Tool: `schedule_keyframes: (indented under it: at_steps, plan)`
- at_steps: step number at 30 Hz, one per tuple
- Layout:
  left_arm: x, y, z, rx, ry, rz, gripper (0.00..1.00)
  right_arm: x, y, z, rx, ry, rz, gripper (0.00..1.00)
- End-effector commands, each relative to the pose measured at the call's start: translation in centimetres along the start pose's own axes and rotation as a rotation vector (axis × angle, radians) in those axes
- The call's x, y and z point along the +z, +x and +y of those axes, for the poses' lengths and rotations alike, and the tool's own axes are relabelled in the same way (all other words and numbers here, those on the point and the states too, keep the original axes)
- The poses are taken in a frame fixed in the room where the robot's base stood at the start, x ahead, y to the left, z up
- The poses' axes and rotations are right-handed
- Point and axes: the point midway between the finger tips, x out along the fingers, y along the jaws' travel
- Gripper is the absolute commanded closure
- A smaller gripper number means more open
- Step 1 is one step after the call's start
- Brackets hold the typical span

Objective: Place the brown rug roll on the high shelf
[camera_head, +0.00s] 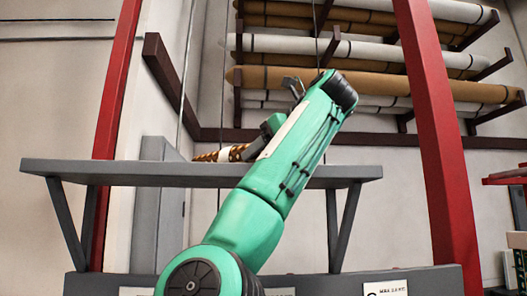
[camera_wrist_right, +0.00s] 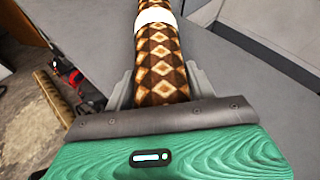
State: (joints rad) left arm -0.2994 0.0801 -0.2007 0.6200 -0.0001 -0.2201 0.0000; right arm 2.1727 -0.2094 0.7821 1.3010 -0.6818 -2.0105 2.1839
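The brown rug roll (camera_head: 225,153), with a diamond pattern and a white band, shows just above the front edge of the grey high shelf (camera_head: 120,170) in the head view. I cannot tell whether it rests on the shelf. In the right wrist view the roll (camera_wrist_right: 160,65) runs lengthwise away between the fingers of my right gripper (camera_wrist_right: 160,75). The fingers lie close against both its sides, and the gripper looks shut on it. In the head view my green right arm hides the right end of the roll. My left gripper is not in view.
A wall rack with several long white and brown rolls (camera_head: 380,85) stands behind the shelf. Red posts (camera_head: 437,130) stand at both sides. The left part of the shelf looks clear. The right wrist view shows another patterned roll (camera_wrist_right: 52,97) lower down at the left.

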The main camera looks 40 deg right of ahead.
Motion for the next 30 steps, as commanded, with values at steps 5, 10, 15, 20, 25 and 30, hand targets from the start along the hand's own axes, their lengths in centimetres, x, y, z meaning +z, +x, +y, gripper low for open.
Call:
schedule_keyframes:
  at_steps: [5, 10, 15, 20, 25, 30]
  plan:
    - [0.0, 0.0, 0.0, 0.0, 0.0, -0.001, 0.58, 0.0, 0.0, 0.0, 0.0, 0.0, 0.0, 0.25]
    - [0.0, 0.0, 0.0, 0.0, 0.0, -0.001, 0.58, 0.1, 0.0, 0.0, 0.0, 0.0, 0.0, 0.25]
    - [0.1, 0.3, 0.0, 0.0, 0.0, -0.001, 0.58, 0.1, -0.4, 0.0, 0.0, 0.0, -0.001, 0.25]
    - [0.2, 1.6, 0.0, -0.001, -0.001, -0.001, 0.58, 0.0, -1.9, 0.1, 0.0, 0.0, -0.004, 0.25]
    - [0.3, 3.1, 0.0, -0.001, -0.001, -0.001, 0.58, -0.1, -4.3, 0.1, 0.0, -0.001, -0.004, 0.25]
    - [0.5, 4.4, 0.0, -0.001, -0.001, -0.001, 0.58, -0.1, -6.9, 0.0, -0.001, -0.001, -0.004, 0.25]
